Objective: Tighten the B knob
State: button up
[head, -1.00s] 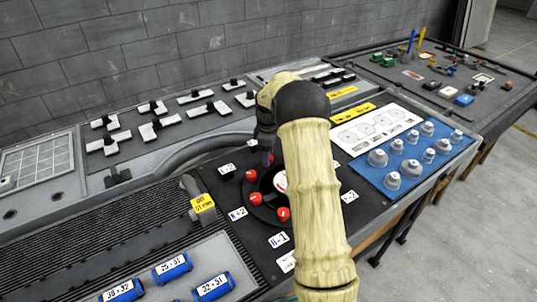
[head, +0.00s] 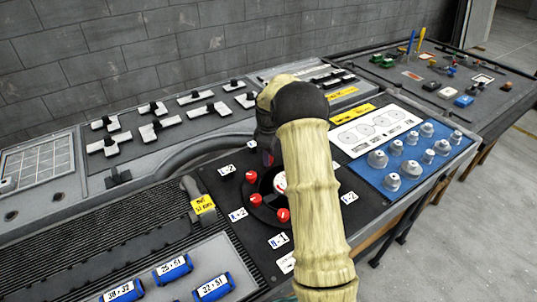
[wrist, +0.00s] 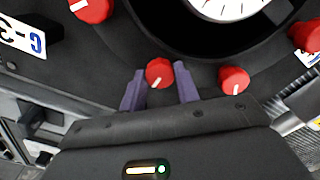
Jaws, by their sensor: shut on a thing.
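In the wrist view, my gripper (wrist: 160,70) has its two purple fingers on either side of a red knob (wrist: 159,74), shut on it. The knob has a white pointer line. It stands at the rim of a round black gauge with a white dial (wrist: 226,8); the dial also shows in part in the head view (head: 280,182). No B label is readable beside the held knob. In the head view, my arm hides the held knob and most of my gripper.
Other red knobs ring the gauge: one close to the right finger (wrist: 233,79), others farther off (wrist: 91,9). A blue panel (head: 402,182) with several grey knobs lies to the right. Blue cylinders (head: 172,268) lie front left. A yellow-tagged lever (head: 203,204) stands left of the gauge.

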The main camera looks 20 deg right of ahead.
jog(key=m+p, duration=0.3)
jog(key=m, duration=0.1)
jog(key=shift+r, duration=0.2)
jog(key=m+p, duration=0.2)
jog(key=m, duration=0.2)
jog(key=shift+m, duration=0.4)
jog(key=m+p, duration=0.1)
jog(key=m, duration=0.3)
jog(key=shift+f+m, duration=0.1)
jog(key=shift+m, duration=0.2)
jog(key=shift+m+p, duration=0.8)
jog(key=shift+m, duration=1.2)
jog(key=o, duration=1)
jog(key=shift+f, duration=0.1)
jog(key=shift+c, duration=0.2)
notch_tip(320, 180, up, 18)
jog(key=b, duration=0.1)
jog(key=shift+f, duration=0.25)
